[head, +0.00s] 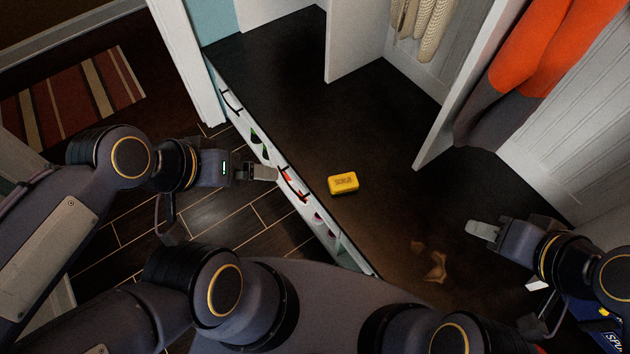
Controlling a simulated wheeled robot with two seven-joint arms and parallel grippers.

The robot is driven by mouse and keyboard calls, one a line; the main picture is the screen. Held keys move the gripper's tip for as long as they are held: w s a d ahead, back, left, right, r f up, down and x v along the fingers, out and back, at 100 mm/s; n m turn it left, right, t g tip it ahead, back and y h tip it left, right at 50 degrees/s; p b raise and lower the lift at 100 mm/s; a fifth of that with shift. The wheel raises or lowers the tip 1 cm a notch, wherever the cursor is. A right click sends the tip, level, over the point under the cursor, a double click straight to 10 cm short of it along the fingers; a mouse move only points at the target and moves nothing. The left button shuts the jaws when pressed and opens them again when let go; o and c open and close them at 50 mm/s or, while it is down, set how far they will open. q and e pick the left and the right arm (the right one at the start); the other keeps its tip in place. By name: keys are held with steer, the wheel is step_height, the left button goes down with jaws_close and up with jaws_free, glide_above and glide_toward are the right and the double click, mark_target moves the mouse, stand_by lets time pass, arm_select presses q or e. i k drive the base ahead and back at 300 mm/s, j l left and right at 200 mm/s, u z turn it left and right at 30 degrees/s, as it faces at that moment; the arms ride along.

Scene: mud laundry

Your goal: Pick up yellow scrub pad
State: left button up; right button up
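The yellow scrub pad (343,183) lies flat on the dark bench top (300,90), near its front edge, with dark lettering on its upper face. My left gripper (272,173) is to the left of the pad, over the bench's front edge, and does not touch it. My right gripper (472,229) is to the right of the pad and a little nearer, above the bench top, apart from it. Nothing shows between the fingers of either gripper. From this angle I cannot tell how far the fingers of either one are parted.
White upright dividers (345,45) stand on the bench behind the pad. An orange garment (540,40) and a knitted one (425,25) hang there. A brownish crumpled patch (435,265) lies on the bench near my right gripper. Cubbies line the bench front. A striped rug (75,100) lies left.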

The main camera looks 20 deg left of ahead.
mark_target(345, 183)
steer(key=u, duration=0.2)
steer(key=z, duration=0.85)
steer(key=k+j+z, duration=0.1)
steer(key=j+z, duration=0.25)
steer(key=k+j+z, duration=0.15)
steer(key=j+z, duration=0.25)
steer(key=k+j+z, duration=0.2)
steer(key=z, duration=0.15)
steer(key=j, duration=0.05)
